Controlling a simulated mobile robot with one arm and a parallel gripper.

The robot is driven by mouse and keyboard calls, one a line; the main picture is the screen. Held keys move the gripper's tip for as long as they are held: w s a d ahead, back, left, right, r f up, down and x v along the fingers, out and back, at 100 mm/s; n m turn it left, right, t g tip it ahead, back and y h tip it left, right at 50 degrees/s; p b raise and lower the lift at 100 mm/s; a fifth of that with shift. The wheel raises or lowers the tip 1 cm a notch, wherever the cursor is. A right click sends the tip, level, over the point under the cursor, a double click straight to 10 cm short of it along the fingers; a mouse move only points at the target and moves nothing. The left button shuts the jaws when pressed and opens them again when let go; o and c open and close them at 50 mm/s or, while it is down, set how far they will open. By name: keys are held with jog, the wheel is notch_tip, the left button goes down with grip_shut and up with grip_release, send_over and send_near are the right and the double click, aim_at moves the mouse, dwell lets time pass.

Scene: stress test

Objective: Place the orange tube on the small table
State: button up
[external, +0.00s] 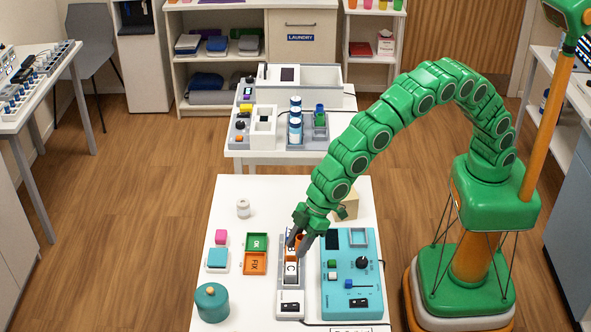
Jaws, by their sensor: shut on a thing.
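My gripper (298,246) points down over a white lettered holder (290,302) on the near white table (260,192). Its fingers are shut on a small orange piece (298,240), which looks like the orange tube and is mostly hidden by the fingers. The piece is at the holder's upper end, above the slot marked C; I cannot tell whether it is still seated or clear of the holder. A smaller white table (240,153) stands behind the near one.
A teal control box (350,278) is right of the holder. The back table bears blue-and-white bottles (295,122) and devices.

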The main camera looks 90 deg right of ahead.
jog(key=d+f+m+h, duration=0.1)
jog(key=d+m, duration=0.1)
jog(key=d, duration=1.1)
jog(key=d+f+m+h, duration=0.1)
jog(key=d+f+m, duration=0.1)
jog(key=d, duration=1.2)
jog(key=s+d+m, duration=0.1)
jog(key=s+d, duration=0.1)
jog(key=d, duration=0.4)
jog(key=s+d+f+m+h, duration=0.1)
jog(key=s+d, duration=0.2)
jog(key=d, duration=0.3)
jog(key=s+d+f+t, duration=0.1)
jog(key=s+d, duration=0.1)
jog(key=d, duration=0.4)
jog(key=shift+s+f+m, duration=0.15)
jog(key=shift+s+m, duration=0.25)
